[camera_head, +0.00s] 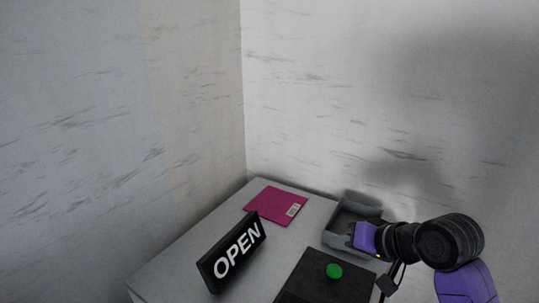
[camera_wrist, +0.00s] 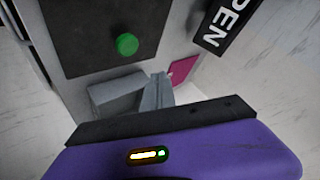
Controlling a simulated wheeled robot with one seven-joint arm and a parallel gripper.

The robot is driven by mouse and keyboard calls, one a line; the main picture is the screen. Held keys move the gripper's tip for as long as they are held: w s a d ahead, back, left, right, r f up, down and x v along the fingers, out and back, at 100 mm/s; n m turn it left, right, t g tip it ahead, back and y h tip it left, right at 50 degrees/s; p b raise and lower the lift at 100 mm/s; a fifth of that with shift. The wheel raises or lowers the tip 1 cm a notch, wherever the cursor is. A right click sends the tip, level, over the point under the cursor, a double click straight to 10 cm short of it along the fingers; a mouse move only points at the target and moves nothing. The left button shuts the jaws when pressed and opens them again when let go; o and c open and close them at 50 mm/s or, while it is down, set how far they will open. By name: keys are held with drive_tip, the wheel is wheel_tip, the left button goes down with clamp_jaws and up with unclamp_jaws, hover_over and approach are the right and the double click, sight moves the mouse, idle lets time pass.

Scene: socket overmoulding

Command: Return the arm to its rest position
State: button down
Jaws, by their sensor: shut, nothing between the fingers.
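My gripper (camera_head: 352,234) is at the right of the head view, at the end of my purple and black arm. Its purple body overlaps the front part of a grey open tray (camera_head: 346,203) in that view. In the wrist view, the purple body with a lit strip fills the bottom. The narrow grey fingers of my gripper (camera_wrist: 158,80) are together there, with nothing between them. The tray (camera_wrist: 112,93) shows beside and behind them. I cannot tell the exact height of my gripper above the tray.
A black panel with a green button (camera_head: 334,271) lies on the grey table (camera_head: 180,262). A black OPEN sign (camera_head: 233,252) stands at the left, with a magenta booklet (camera_head: 267,205) behind it. Walls close off the left and back. The air above the table's left side is clear.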

drive_tip(key=w+d+r+t, duration=0.2)
drive_tip(key=w+r+t, duration=0.1)
drive_tip(key=r+t, duration=0.4)
drive_tip(key=s+f+n+h+b, duration=0.1)
drive_tip(key=s+f, duration=0.5)
drive_tip(key=s, duration=0.9)
drive_tip(key=s+a+f+n+h+b, duration=0.1)
drive_tip(key=s+f, duration=0.5)
drive_tip(key=s, duration=1)
drive_tip(key=s+a+f+h+b, duration=0.1)
drive_tip(key=s+f, duration=0.5)
drive_tip(key=s, duration=0.9)
drive_tip(key=shift+s+a+f+n+g+h+b, duration=0.25)
drive_tip(key=shift+s+f+n+g+h+b, duration=0.15)
drive_tip(key=shift+h+b, duration=0.45)
